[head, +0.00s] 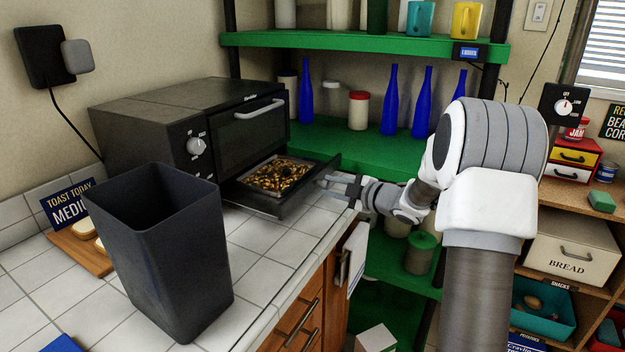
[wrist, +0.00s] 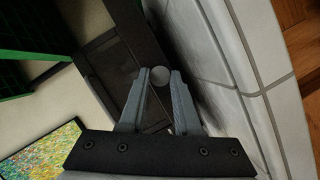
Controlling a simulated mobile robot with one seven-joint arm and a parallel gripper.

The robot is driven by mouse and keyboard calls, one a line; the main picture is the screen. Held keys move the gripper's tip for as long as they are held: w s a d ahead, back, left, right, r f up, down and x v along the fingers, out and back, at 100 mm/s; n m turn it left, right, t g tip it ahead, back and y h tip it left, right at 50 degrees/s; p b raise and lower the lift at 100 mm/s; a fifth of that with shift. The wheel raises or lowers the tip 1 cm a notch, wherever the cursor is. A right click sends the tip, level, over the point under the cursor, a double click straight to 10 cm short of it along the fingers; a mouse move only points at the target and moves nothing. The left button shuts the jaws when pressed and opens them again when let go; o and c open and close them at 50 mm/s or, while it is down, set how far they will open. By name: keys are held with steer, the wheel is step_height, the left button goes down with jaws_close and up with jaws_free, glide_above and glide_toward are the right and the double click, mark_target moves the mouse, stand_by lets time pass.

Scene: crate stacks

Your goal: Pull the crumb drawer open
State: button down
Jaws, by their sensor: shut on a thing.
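The crumb drawer (head: 312,190) stands well out from the bottom of the black toaster oven (head: 170,110). A tray of brown crumbs (head: 278,175) lies in it. My gripper (head: 335,184) is at the drawer's front from the right. In the wrist view, a round grey knob (wrist: 160,76) sits between the tips of my gripper (wrist: 158,82), which is shut on it. The dark drawer (wrist: 118,62) lies behind the knob in that view. The oven door above the drawer is shut.
A tall dark bin (head: 165,260) stands on the white tiled counter (head: 265,235) in front of the oven. Bread slices lie on a wooden board (head: 92,250) at left. Green shelves (head: 360,150) with blue bottles (head: 390,100) stand behind.

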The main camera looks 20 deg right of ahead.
steer(key=shift+s+d, duration=0.95)
steer(key=shift+d, duration=0.05)
steer(key=c, duration=0.6)
jaws_free()
steer(key=p+v, duration=0.2)
steer(key=v, duration=1.5)
steer(key=shift+s, duration=0.2)
steer(key=shift+r+p, duration=0.1)
steer(key=shift+p, duration=0.2)
